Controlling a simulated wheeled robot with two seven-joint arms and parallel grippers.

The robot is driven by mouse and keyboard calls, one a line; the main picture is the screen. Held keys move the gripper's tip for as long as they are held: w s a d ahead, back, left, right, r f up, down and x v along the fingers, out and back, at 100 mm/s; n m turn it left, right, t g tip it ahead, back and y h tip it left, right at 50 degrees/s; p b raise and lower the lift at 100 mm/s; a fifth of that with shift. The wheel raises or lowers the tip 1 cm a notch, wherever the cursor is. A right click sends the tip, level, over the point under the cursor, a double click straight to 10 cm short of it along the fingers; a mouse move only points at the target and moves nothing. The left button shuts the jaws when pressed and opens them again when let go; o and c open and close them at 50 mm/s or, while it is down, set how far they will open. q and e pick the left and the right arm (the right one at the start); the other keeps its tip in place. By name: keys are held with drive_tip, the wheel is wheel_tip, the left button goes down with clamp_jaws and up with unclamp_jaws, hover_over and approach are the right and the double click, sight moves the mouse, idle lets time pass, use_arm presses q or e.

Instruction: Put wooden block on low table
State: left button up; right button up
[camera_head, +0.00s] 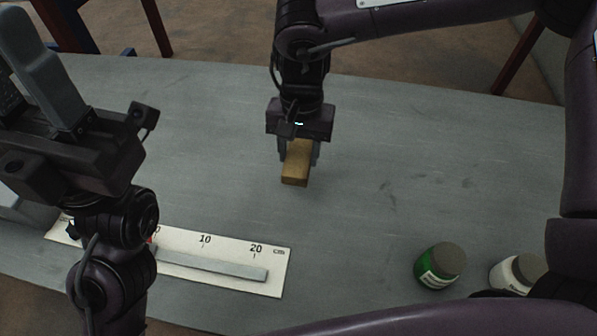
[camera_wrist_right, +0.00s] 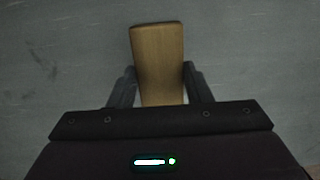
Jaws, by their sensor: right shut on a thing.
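The wooden block (camera_head: 296,168) is a tan-brown rectangular piece near the middle of the grey low table (camera_head: 370,140). My right gripper (camera_head: 299,157) is shut on it from above, one finger on each side. The right wrist view shows the block (camera_wrist_right: 157,60) between the two fingers of the gripper (camera_wrist_right: 160,85), with its far end sticking out past them. I cannot tell whether the block touches the table or is slightly above it. My left gripper (camera_head: 45,80) is at the far left, raised above the table, and its fingers show from the side only.
A white ruler card (camera_head: 270,283) with a grey bar (camera_head: 215,265) lies at the front left. A green jar (camera_head: 440,266) and a white jar (camera_head: 510,272) with grey lids are at the front right. The table around the block is clear.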

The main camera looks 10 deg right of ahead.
sight(299, 167)
drive_tip(key=shift+f+b, duration=0.9)
drive_tip(key=shift+f, duration=1.5)
drive_tip(key=o, duration=1.3)
